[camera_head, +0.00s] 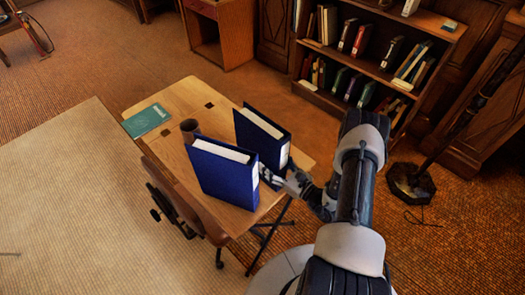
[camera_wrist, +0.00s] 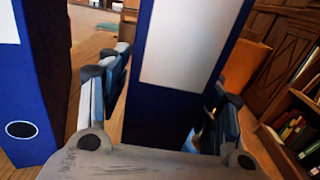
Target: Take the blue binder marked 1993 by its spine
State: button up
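Two blue binders stand upright on the wooden desk, a near one (camera_head: 222,176) and a far one (camera_head: 262,138). Their spines face right, towards my arm. My gripper (camera_head: 272,178) is at the desk's right side, close to both spines. In the wrist view, one blue spine with a pale label (camera_wrist: 180,50) stands between the spread fingers of my gripper (camera_wrist: 172,92). A gap shows between the left finger and this spine. The other binder (camera_wrist: 35,90) stands left of the fingers, with a round finger hole. No year is readable on either label.
A bookcase (camera_head: 380,70) is behind, and a dark stand base (camera_head: 410,183) is at right.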

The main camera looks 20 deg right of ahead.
grip_shut()
dwell(0.5)
jog(key=shift+r, duration=0.15)
